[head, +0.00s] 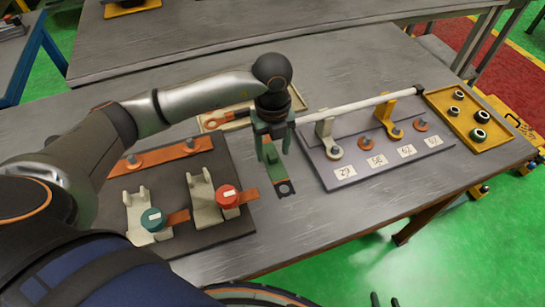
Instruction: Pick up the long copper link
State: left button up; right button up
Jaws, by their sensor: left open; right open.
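A copper-coloured link with a ring end (212,123) lies in a shallow tan tray (204,128), partly hidden behind my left arm and gripper. A wider copper bar (160,157) lies on the dark fixture board (215,150), with a stud near each end. I cannot tell for sure which is the long link. Two dark tips at the bottom edge look like my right gripper (384,301), open and far from both copper pieces.
The dark board carries red (227,196) and teal (152,219) knobbed clamps. A grey board (375,165) with numbered labels, studs and a white rod (350,107) on posts stands right. A yellow tray (470,118) holds several dark rings. The table's front is mostly bare.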

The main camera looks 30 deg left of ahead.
pick_arm(q)
jog(key=shift+f, duration=0.75)
jog(key=shift+c, duration=0.4)
grip_shut()
